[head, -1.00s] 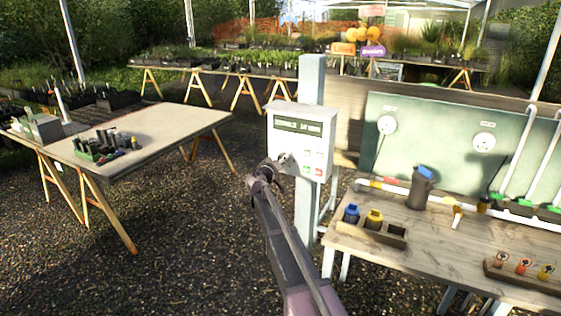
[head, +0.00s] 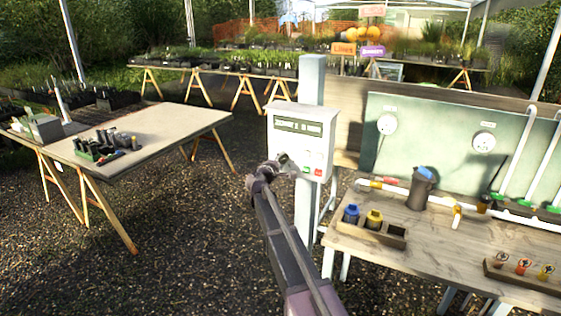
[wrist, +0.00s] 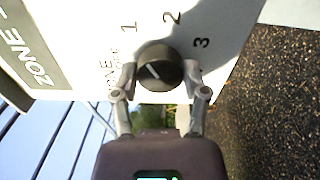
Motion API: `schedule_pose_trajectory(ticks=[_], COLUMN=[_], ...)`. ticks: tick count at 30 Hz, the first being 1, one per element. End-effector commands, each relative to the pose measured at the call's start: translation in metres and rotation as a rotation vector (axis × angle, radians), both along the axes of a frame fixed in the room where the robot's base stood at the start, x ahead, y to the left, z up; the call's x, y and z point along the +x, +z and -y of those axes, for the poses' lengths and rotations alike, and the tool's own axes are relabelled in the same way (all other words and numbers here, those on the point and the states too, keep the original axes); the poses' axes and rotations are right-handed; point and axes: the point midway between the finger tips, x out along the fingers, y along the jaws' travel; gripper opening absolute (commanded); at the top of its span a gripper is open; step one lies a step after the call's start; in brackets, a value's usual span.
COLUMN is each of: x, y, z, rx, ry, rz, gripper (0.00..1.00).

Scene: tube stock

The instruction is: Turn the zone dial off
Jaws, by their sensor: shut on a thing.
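The zone dial (wrist: 160,60) is a round black knob on the white panel, seen in the wrist view. A short white pointer line on it slants toward the upper left. The figures 1, 2 and 3 are printed around its far side, and small lettering at its left is partly hidden. My gripper (wrist: 160,78) has one finger on each side of the knob and is shut on it. In the head view my gripper (head: 285,164) is at the lower left of the white control box (head: 284,120), hiding the dial.
The box hangs on a grey post (head: 312,80) and has green and red buttons. A wooden bench (head: 450,237) with pipes and fittings stands close at the right. A table (head: 170,125) stands at the left. Gravel floor lies open between them.

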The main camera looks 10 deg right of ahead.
Motion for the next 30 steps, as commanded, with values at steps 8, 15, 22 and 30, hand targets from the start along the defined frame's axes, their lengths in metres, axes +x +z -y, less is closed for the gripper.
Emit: schedule_pose_trajectory(ticks=[8, 15, 22, 30], x=[0.0024, 0.0027, 0.0032, 0.0036], y=[0.0018, 0.0024, 0.0028, 0.0032], z=[0.0001, -0.0001, -0.0003, -0.0006], rx=[-0.218, -0.403, -0.574, -0.723], ry=[0.000, 0.001, 0.001, 0.001], rz=[-0.153, -0.288, -0.411, -0.518], gripper=[0.10, 0.10, 0.10, 0.10])
